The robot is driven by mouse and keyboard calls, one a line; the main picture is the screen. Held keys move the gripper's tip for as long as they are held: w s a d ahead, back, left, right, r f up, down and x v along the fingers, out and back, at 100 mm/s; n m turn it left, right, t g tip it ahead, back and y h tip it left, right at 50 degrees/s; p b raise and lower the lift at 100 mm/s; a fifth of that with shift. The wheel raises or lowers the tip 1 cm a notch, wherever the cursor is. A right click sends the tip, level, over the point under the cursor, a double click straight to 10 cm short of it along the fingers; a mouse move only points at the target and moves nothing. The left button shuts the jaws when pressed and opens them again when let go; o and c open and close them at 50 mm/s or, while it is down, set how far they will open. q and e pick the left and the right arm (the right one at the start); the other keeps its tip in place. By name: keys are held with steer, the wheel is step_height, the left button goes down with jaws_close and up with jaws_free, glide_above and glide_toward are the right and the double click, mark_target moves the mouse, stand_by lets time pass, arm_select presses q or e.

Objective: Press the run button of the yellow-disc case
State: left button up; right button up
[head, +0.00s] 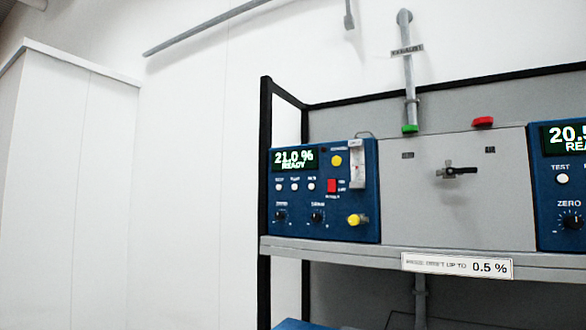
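A blue case (325,213) with a yellow disc (336,160) on its upper face stands at the left end of a shelf. Its green display (295,159) reads "21.0 %" and "READY". Below the display is a row of three white buttons: left (279,187), middle (294,187) and right (311,186). Their labels are too blurred to tell which is run. The case also has a red switch (332,186), two black knobs, a flow tube (357,165) and a yellow knob (355,220). Neither of my grippers is in view.
A grey panel (460,205) with a black valve handle (457,171) stands right of the case. A second blue case (562,235) is cut off at the right edge. The shelf (350,250) carries a "0.5 %" label (457,265). A black post (265,200) borders the left.

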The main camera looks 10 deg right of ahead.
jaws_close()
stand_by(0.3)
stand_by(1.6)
